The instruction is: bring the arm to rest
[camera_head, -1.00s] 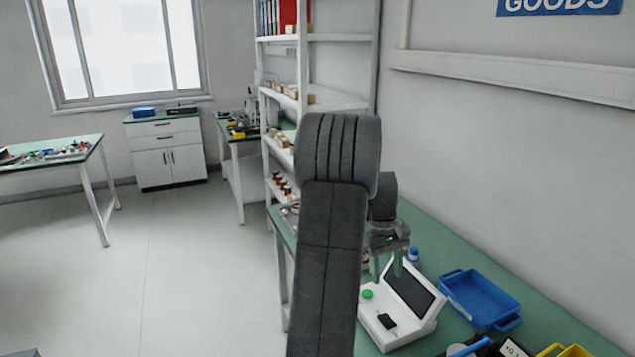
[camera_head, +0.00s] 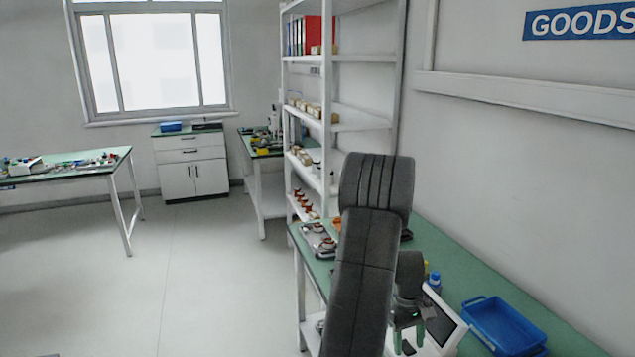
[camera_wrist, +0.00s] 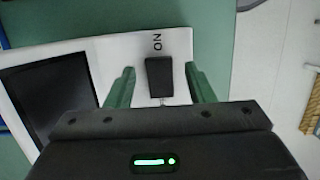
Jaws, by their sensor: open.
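My gripper (camera_wrist: 160,88) shows in the wrist view with its two green fingers apart and nothing between them. Beyond the fingers is a white test device (camera_wrist: 105,52) with a dark screen (camera_wrist: 48,88) and a black switch (camera_wrist: 159,77) beside the letters "ON". The switch appears between the fingertips; I cannot tell the gap in depth. In the head view my gripper (camera_head: 407,336) is low, in front of the white device (camera_head: 455,327), partly hidden by my arm.
A blue tray (camera_head: 505,328) sits right of the device on the green bench (camera_head: 455,262). Small bottles (camera_head: 434,281) stand behind the device. A white shelf rack (camera_head: 345,120) rises beyond the bench. Open floor (camera_head: 190,290) lies to the left.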

